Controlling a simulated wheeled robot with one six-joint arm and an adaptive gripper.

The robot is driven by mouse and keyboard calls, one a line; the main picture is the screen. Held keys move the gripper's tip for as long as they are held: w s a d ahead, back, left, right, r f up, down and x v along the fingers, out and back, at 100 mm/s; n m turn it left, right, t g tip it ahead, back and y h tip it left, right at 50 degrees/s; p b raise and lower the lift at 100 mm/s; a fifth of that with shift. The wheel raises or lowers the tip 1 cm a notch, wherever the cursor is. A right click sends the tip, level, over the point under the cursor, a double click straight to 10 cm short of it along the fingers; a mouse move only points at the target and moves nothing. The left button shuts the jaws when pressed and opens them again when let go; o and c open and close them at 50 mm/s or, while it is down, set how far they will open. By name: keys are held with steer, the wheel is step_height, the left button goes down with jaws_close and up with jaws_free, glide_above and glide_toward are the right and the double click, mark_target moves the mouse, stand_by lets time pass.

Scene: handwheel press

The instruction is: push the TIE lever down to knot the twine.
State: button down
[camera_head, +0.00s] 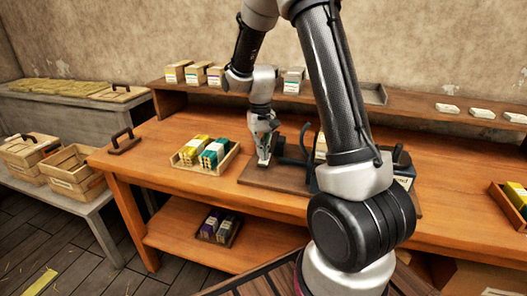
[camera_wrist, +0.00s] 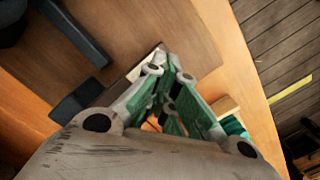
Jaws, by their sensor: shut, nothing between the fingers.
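A dark press (camera_head: 311,180) stands on a brown baseboard (camera_head: 262,177) on the wooden bench, largely hidden behind my arm. A dark bar (camera_wrist: 75,32) and a dark block (camera_wrist: 76,101) beside it show in the wrist view, left of my fingers. No TIE label is readable, so I cannot tell which part is the TIE lever. My gripper (camera_head: 264,161) points down over the left part of the baseboard, left of the press. In the wrist view its fingers (camera_wrist: 164,55) are together and empty. I cannot tell whether the tips touch anything. No twine is clearly visible.
A wooden tray (camera_head: 181,161) with yellow and teal packets sits left of the baseboard. A dark handle (camera_head: 124,141) stands at the bench's left end. A raised shelf (camera_head: 340,98) with small boxes runs along the back. Wooden crates (camera_head: 75,178) stand at left.

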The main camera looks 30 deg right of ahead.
steer(key=w, duration=0.2)
steer(key=shift+w+d+r, duration=0.25)
steer(key=shift+w+r, duration=0.1)
steer(key=shift+r, duration=0.05)
step_height(320, 180, up, 12)
steer(key=w, duration=0.1)
steer(key=shift+w, duration=0.15)
stand_by(0.5)
steer(key=s+r+n+t, duration=0.1)
steer(key=s+r, duration=0.3)
steer(key=s, duration=1)
steer(key=s+r+t, duration=0.4)
steer(key=s, duration=1.1)
steer(key=shift+n+t, duration=0.3)
steer(key=shift+n, duration=0.1)
